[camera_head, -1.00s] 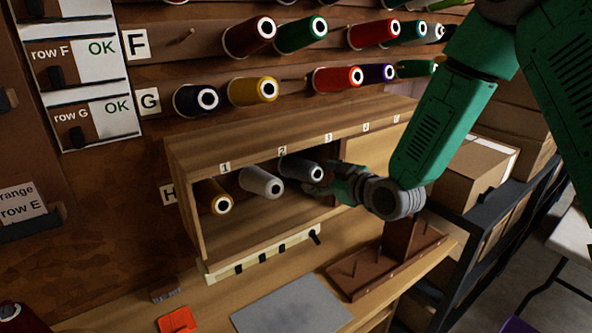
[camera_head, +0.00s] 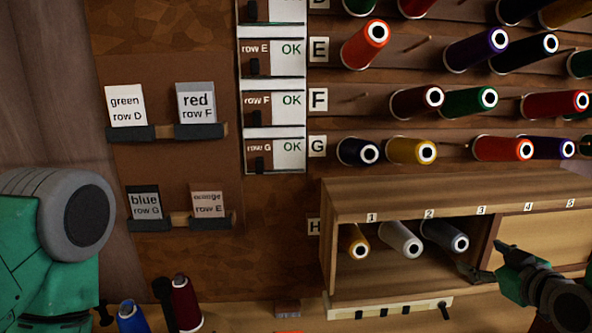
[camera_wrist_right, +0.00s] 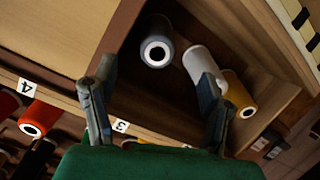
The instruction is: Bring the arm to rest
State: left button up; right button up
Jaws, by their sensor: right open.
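My right gripper (camera_head: 482,257) is open and empty in front of the wooden row H box (camera_head: 328,235), at the right end of its open bay. In the right wrist view its two fingers (camera_wrist_right: 158,75) are spread apart, with the bay beyond them. A dark grey spool (camera_head: 446,236), a light grey spool (camera_head: 401,240) and a yellow spool (camera_head: 355,241) lie in the bay. The dark grey spool (camera_wrist_right: 156,50) appears between the fingers in the wrist view, with no visible contact. A green left arm link (camera_head: 50,245) fills the lower left, but the left gripper is not visible.
Rows of coloured spools stick out on pegs above the box. A closed panel (camera_head: 540,240) is right of the bay. Row cards in holders, including a red row F card (camera_head: 197,103), hang at left. Blue (camera_head: 131,316) and dark red (camera_head: 186,305) spools stand at lower left.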

jog(key=s+a+f+g+b, duration=0.1)
jog(key=s+a+f+g, duration=0.1)
jog(key=f, duration=0.5)
jog(key=s+a+f+m+g+b, duration=0.1)
jog(key=s+a+f+g, duration=0.1)
jog(key=s+f, duration=0.3)
jog(key=s+a+f+m+g+b, duration=0.1)
jog(key=s+f, duration=0.3)
jog(key=f, duration=0.5)
jog(key=shift+s+a+f+g+b, duration=0.2)
jog(key=shift+a+g+b, duration=0.2)
jog(key=shift+a+g, duration=0.2)
jog(key=s+a+f+m+g+b, duration=0.1)
jog(key=s+f+g, duration=0.1)
jog(key=s+f, duration=0.3)
jog(key=s+a+f+m+g+b, duration=0.1)
jog(key=s+f+g, duration=0.2)
jog(key=s, duration=0.7)
jog(key=s+a+f+g+h+b, duration=0.1)
jog(key=s+f+g, duration=0.1)
jog(key=s+f, duration=0.5)
jog(key=shift+s+a+m+g+b, duration=0.4)
jog(key=shift+s, duration=0.35)
jog(key=shift+d, duration=0.1)
